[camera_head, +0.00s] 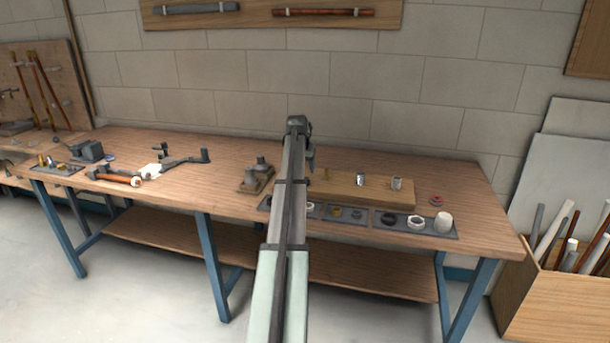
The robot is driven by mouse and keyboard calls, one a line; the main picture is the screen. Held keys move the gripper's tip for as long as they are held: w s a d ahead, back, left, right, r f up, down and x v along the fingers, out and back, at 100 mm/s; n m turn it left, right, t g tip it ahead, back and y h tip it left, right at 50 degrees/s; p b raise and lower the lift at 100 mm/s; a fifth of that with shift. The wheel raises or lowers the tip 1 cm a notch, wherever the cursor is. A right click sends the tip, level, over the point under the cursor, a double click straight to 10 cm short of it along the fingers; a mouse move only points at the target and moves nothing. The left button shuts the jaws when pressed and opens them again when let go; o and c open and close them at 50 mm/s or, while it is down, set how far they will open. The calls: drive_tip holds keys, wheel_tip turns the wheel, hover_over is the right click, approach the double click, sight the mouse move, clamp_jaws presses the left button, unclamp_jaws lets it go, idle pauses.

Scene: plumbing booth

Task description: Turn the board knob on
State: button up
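A long light wooden board (340,191) lies on the workbench, right of my arm. Two small metallic fittings stand up from it: one dark and silver (360,180) near its middle, and one grey and cylindrical (396,184) further right. I cannot tell which is the knob or how it is set. My arm reaches from the bottom centre over the bench. My gripper (311,164) points down at the far end of the arm, above the board's left part and left of both fittings. It is small and partly hidden by the arm, so its fingers are unclear.
A dark tray (375,228) with rings and small fittings lies in front of the board. A wooden block with grey fittings (254,178) stands left of my arm. The bench's right end is clear.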

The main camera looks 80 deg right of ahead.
drive_tip(key=v, duration=0.6)
drive_tip(key=shift+r, duration=0.2)
drive_tip(key=shift+w+a, duration=0.1)
drive_tip(key=shift+a, duration=0.1)
